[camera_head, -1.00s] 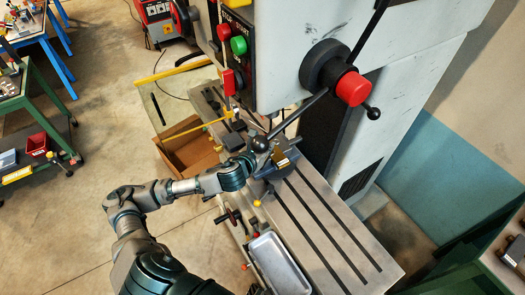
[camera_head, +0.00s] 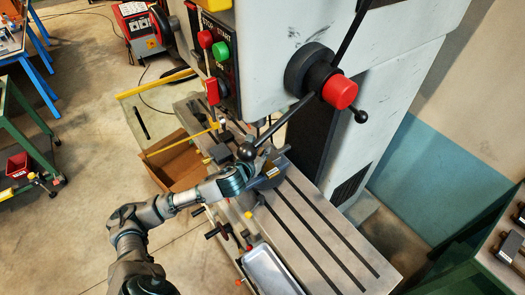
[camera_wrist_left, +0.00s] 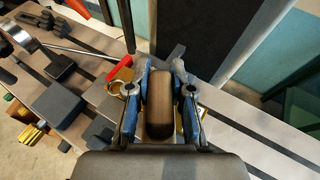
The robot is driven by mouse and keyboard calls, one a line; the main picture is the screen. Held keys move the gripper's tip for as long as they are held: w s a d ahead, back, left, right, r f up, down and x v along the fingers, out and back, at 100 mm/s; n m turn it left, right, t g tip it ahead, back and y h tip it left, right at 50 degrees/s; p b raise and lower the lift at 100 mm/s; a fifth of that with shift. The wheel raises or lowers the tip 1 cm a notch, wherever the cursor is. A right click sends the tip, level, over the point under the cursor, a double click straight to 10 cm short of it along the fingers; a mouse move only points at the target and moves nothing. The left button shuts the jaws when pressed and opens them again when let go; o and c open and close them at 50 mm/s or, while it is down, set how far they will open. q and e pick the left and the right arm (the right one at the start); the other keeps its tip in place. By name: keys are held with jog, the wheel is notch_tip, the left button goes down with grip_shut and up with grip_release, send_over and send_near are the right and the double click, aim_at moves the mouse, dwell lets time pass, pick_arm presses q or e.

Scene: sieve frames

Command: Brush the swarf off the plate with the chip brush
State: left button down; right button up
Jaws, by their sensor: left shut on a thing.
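My left gripper (camera_head: 256,170) reaches in from the left to the grey vise (camera_head: 268,181) on the slotted machine table. In the left wrist view my left gripper (camera_wrist_left: 160,95) is shut around a brown, rounded handle (camera_wrist_left: 159,103), which looks like that of the chip brush. The brush's bristles are hidden behind the handle and fingers. A small brass-coloured piece, possibly the plate (camera_head: 272,172), shows at the vise beside the gripper. Brass also shows between and beside the fingers in the wrist view. I cannot make out any swarf. My right gripper is not in view.
The drill press's feed lever with a black ball (camera_head: 246,151) hangs close to my gripper. A red-knobbed hub (camera_head: 340,92) is above. A cardboard box (camera_head: 180,166) stands beyond. The slotted table (camera_head: 335,240) is bare at right.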

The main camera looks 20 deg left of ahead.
pick_arm(q)
jog(key=shift+d, duration=0.65)
jog(key=shift+w+d+r, duration=0.1)
jog(key=shift+w+d, duration=0.05)
jog(key=shift+d, duration=0.35)
jog(key=shift+w+d+p, duration=0.25)
jog(key=shift+w+p, duration=0.25)
jog(key=shift+w+a+p, duration=0.2)
jog(key=shift+w+p, duration=0.1)
jog(key=shift+w, duration=0.6)
jog(key=shift+w+d+p, duration=0.15)
jog(key=shift+w+p, duration=0.05)
jog(key=shift+p, duration=0.15)
jog(key=shift+w+d+f, duration=0.1)
jog(key=shift+d+f, duration=0.1)
jog(key=shift+d, duration=0.2)
jog(key=shift+s+a+p, duration=0.45)
jog(key=shift+s+a, duration=0.05)
jog(key=shift+s, duration=0.2)
jog(key=shift+s+a+p, duration=0.4)
jog(key=shift+s+a, duration=0.1)
jog(key=shift+s, duration=0.15)
jog(key=shift+s+a, duration=0.1)
jog(key=shift+s, duration=0.45)
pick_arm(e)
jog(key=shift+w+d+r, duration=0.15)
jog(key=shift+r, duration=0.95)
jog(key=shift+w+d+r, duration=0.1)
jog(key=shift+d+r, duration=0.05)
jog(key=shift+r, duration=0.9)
